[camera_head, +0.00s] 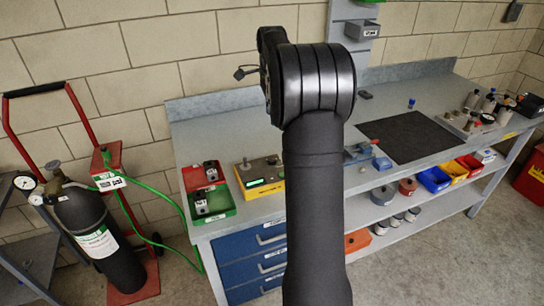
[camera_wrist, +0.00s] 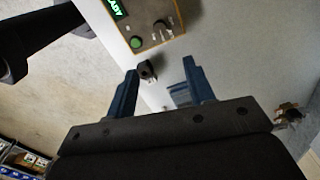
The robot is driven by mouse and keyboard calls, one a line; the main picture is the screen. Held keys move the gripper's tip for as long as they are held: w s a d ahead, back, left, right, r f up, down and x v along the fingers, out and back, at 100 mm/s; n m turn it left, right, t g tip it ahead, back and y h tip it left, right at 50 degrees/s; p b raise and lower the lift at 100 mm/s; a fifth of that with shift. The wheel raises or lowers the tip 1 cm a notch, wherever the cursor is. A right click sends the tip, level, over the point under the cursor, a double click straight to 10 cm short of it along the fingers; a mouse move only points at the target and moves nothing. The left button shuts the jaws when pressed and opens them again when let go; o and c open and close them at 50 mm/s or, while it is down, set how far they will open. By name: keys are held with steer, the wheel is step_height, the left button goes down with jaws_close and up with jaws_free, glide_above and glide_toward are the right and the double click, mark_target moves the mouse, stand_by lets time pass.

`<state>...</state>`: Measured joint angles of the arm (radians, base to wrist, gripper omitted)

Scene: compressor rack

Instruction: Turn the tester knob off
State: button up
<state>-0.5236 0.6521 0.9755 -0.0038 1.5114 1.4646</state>
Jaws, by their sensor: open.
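The tester (camera_head: 271,186) is a yellow box with a grey top and a lit green display, on the bench left of my arm in the head view. In the wrist view the tester (camera_wrist: 150,8) is at the top edge, partly cut off. It shows the green display, a round green button (camera_wrist: 136,43) and a dark knob with a pale part (camera_wrist: 160,28). My gripper (camera_wrist: 160,67) is open and empty, its blue-grey fingers apart and short of the tester in the picture. In the head view my gripper is hidden behind my arm.
A small black fitting (camera_wrist: 147,70) lies near the left fingertip. Red (camera_head: 204,174) and green (camera_head: 211,204) bins stand left of the tester. A blue-and-red vise-like tool (camera_head: 362,150) and a black mat (camera_head: 405,136) are to the right. A gas cylinder (camera_head: 92,232) stands at left.

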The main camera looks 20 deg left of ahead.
step_height(320, 180, down, 17)
steer(key=shift+f, duration=0.2)
stand_by(0.3)
steer(key=shift+c, duration=0.2)
steer(key=c, duration=1)
